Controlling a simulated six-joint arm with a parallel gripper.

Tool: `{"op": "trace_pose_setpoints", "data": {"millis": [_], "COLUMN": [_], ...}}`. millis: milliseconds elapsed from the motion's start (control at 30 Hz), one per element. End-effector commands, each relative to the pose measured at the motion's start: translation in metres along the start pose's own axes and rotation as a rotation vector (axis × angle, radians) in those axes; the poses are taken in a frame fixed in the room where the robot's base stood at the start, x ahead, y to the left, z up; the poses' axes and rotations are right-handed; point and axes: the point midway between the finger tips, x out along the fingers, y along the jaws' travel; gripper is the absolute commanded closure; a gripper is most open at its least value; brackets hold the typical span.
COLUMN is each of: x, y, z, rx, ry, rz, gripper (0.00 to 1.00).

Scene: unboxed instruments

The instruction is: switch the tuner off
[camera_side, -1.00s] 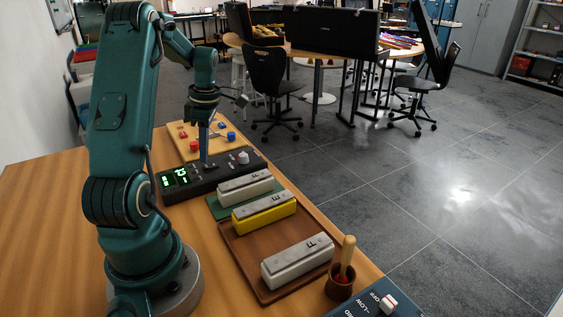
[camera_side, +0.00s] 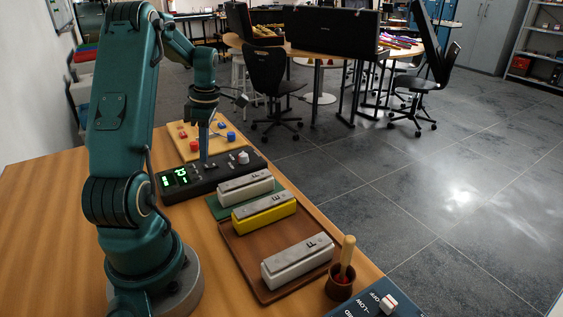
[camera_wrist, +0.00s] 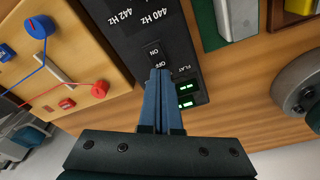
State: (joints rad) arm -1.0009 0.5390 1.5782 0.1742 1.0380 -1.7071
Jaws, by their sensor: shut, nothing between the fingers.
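The tuner (camera_side: 218,176) is a long black box on the wooden table, with a lit green display (camera_side: 174,178). In the wrist view the tuner (camera_wrist: 133,45) shows its small black rocker switch (camera_wrist: 154,54), marked ON and OFF, and part of the green display (camera_wrist: 186,95). My gripper (camera_side: 204,162) points down over the tuner, just right of the display. In the wrist view my gripper (camera_wrist: 160,73) is shut and empty, its blue fingertips at the OFF end of the switch. They hide part of that end, and I cannot tell whether they touch it.
A pale wooden board (camera_side: 187,153) with red and blue pegs lies behind the tuner. In front are a green mat (camera_side: 214,207) with a grey bar, a yellow bar (camera_side: 264,217), a brown tray (camera_side: 243,262) with another grey bar, and a brown cup (camera_side: 340,290) holding a mallet.

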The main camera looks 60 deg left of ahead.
Motion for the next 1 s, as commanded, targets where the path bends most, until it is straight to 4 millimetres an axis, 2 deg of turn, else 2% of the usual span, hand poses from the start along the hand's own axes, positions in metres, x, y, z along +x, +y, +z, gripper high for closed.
{"op": "trace_pose_setpoints", "data": {"millis": [1000], "x": [0.0072], "y": [-0.0001], "z": [0.001], "rx": [0.0], "ry": [0.0], "rz": [-0.001], "gripper": [1.0]}}
